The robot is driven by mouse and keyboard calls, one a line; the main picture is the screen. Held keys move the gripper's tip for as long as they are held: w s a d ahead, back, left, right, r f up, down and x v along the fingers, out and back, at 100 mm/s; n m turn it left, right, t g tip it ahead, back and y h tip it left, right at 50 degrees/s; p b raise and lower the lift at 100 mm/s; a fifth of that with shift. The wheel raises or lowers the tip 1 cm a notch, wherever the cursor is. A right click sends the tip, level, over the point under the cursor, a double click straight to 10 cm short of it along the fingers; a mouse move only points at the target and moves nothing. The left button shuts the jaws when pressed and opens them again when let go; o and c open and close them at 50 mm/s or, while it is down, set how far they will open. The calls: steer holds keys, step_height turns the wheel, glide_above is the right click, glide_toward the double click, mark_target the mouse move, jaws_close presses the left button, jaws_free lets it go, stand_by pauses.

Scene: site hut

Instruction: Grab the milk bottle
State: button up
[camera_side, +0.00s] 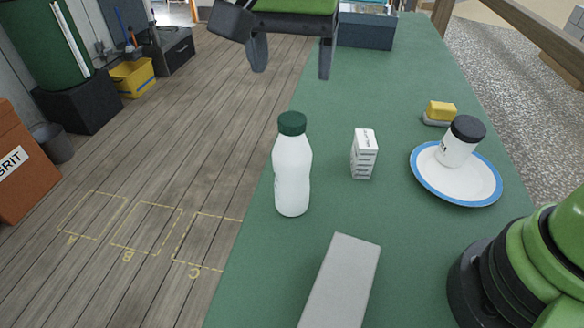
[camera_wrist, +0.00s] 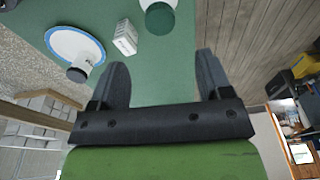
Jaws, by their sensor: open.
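The milk bottle (camera_side: 292,172) is white with a dark green cap and stands upright on the green table (camera_side: 240,290), near its left edge. In the wrist view the bottle's green cap (camera_wrist: 160,18) shows at the top, beyond the fingertips, and the picture cuts off part of the bottle. My gripper (camera_side: 291,68) is open and empty, above the table level and farther back than the bottle. Its two fingers (camera_wrist: 160,68) are apart with nothing between them in the wrist view.
A small white carton (camera_side: 363,155) stands right of the bottle. A blue-rimmed plate (camera_side: 428,186) holds a white jar with a dark lid (camera_side: 459,143). A yellow block (camera_side: 440,111) lies behind it. A grey block (camera_side: 341,280) lies in front. A dark blue box (camera_side: 365,31) stands at the back.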

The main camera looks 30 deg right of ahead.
mark_target(292, 119)
steer(key=f, duration=0.4)
steer(key=shift+w+d+f, duration=0.15)
steer(key=shift+w+f, duration=0.05)
steer(key=shift+w+d+f, duration=0.1)
steer(key=shift+f, duration=2.7)
jaws_close()
